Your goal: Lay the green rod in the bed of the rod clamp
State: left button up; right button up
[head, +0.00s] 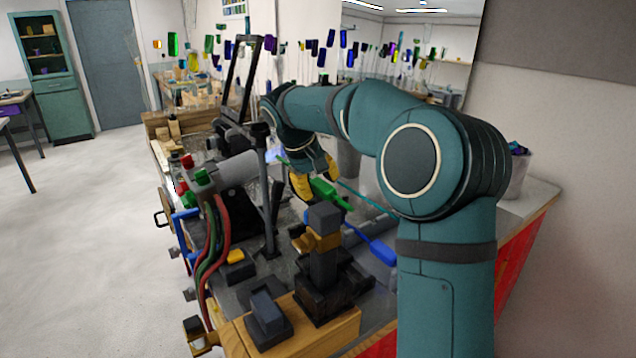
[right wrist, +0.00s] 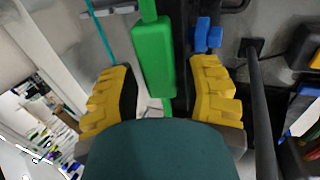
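The green rod (head: 328,192) has a thick green grip and lies slanting over the bench, below my right gripper (head: 316,182). In the right wrist view the green grip (right wrist: 154,58) runs between the two yellow fingers of my right gripper (right wrist: 163,92). The fingers are wide apart, with gaps on both sides of the rod. A dark block fixture with a brass-coloured part (head: 322,243) stands on a wooden base in front of the rod; I cannot tell surely whether it is the rod clamp, and no bed shows clearly. My left gripper is not in view.
A blue-handled rod (head: 382,252) and a thin teal rod (head: 366,196) lie close by on the right. A grey cylinder with red and green hoses (head: 236,170) and a tall black frame (head: 240,80) stand to the left. A small dark block (head: 268,318) sits in front.

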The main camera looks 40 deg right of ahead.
dwell(0.3)
jog(key=v, duration=1.2)
dwell(0.3)
